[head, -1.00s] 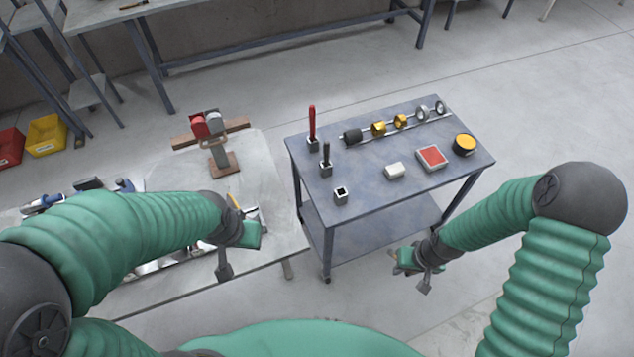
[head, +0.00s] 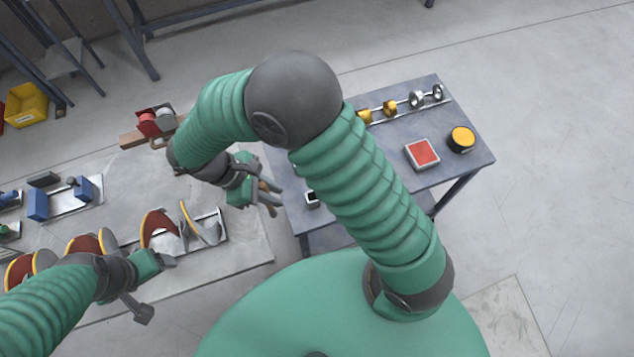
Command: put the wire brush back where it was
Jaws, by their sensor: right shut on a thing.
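My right gripper (head: 272,195) is above the gap between the grey bench and the blue table. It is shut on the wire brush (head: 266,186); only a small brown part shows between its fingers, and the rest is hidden. An empty square holder (head: 312,199) stands on the near left part of the blue table (head: 458,168), just right of the gripper and partly covered by my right arm. My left gripper (head: 165,262) is over the grey bench's front, beside the discs; I cannot tell if it is open.
Several red-brown discs (head: 160,230) stand on the grey bench (head: 252,225). A red-and-grey grinder (head: 155,121) is behind. A red-topped box (head: 422,153), a yellow-topped round tin (head: 461,138) and a rail of rings (head: 417,99) are on the blue table. My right arm hides its middle.

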